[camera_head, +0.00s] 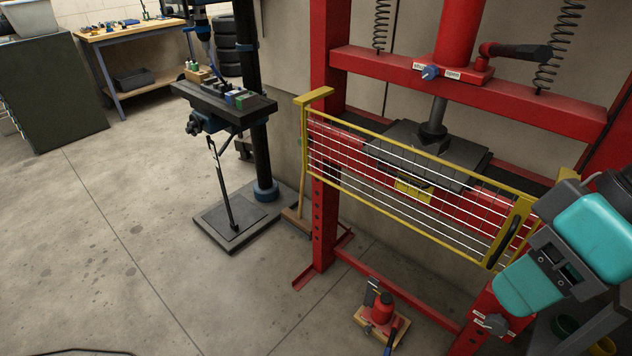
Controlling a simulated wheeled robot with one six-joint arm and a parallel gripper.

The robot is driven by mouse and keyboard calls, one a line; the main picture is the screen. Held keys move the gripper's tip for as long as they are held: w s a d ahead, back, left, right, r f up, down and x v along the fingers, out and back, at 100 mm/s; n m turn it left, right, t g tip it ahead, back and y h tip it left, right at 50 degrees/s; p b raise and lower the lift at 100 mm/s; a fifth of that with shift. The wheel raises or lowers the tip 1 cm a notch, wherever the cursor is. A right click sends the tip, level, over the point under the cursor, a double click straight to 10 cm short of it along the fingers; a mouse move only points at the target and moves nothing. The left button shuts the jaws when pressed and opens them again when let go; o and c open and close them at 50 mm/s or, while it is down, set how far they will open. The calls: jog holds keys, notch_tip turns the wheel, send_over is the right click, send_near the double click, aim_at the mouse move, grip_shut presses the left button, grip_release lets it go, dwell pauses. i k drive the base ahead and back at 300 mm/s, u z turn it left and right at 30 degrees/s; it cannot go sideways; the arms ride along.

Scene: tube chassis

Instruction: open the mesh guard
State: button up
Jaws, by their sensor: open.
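The mesh guard (400,169) is a yellow frame with pale wires. It spans the front of the red press and appears closed. Its left end is at a yellow bracket (316,97) on the left upright. A wide yellow plate with a dark handle (507,243) is at its right end. My gripper (546,225), grey with teal arm parts behind it, is at the right, close to the handle end. It is open and appears empty. Whether it touches the guard cannot be told. My arm hides part of the right upright.
Behind the guard are the press ram (434,122) and dark plates (405,142). A red bottle jack (380,308) stands low in front. A drill press (225,100) stands to the left. The floor (130,230) at the left and front is mostly clear.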

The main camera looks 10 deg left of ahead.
aim_at(521, 209)
jog(key=z, duration=1.45)
jog(key=k, duration=0.6)
jog(key=u, duration=0.25)
